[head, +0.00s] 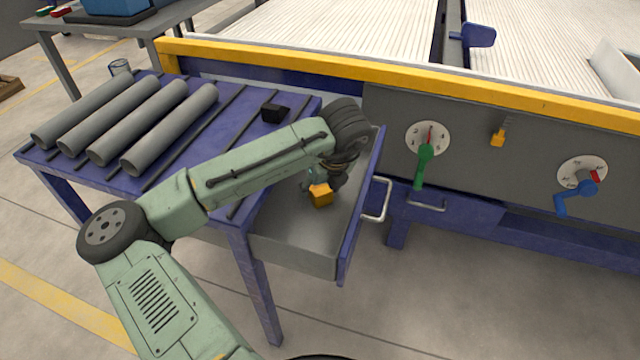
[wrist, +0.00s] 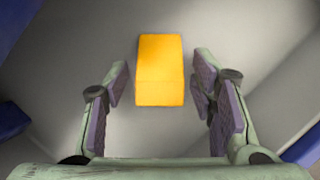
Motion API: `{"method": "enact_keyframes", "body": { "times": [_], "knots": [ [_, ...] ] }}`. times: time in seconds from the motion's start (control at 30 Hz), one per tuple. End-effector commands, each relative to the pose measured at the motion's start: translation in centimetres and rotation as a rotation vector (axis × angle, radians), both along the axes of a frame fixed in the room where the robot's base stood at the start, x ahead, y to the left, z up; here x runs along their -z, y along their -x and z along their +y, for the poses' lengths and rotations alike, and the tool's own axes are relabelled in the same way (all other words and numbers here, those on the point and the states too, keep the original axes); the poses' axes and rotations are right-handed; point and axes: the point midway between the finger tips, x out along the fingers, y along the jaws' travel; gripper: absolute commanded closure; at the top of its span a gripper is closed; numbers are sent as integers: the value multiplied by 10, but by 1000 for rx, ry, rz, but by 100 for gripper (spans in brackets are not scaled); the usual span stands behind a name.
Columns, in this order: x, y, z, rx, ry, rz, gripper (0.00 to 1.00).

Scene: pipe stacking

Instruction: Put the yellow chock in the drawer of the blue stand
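The yellow chock (head: 320,195) is inside the outline of the open drawer (head: 290,240) of the blue stand (head: 190,150), right below my gripper (head: 316,183). I cannot tell for sure that it rests on the drawer's grey floor. In the wrist view the chock (wrist: 160,70) sits between and just beyond the fingers of my gripper (wrist: 162,88). The fingers are spread, with a clear gap on each side of the chock, so my gripper is open and holds nothing. My arm's wrist hides part of the drawer's far end.
Several grey pipes (head: 150,110) lie on the stand's top, left of a small black block (head: 275,112). The drawer's handle (head: 377,200) is on its right side. A grey panel with a green lever (head: 424,165) and a blue lever (head: 575,193) stands to the right.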

Motion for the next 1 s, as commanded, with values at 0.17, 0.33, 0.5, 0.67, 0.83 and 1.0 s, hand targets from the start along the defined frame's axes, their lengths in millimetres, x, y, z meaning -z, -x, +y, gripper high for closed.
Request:
{"method": "enact_keyframes", "body": {
  "times": [0.17, 0.33, 0.5, 0.67, 0.83, 1.0],
  "knots": [
    [0, 0, 0, 0, 0, 0, 43],
    [-1, 0, 0, 0, 0, 0, 43],
    [-16, 3, -3, 1, 1, -3, 43],
    [-47, 15, -9, 3, 0, -2, 43],
    [-81, 27, -15, 2, 1, -3, 43],
    [-105, 36, -19, 0, 0, -2, 43]
  ]
}}
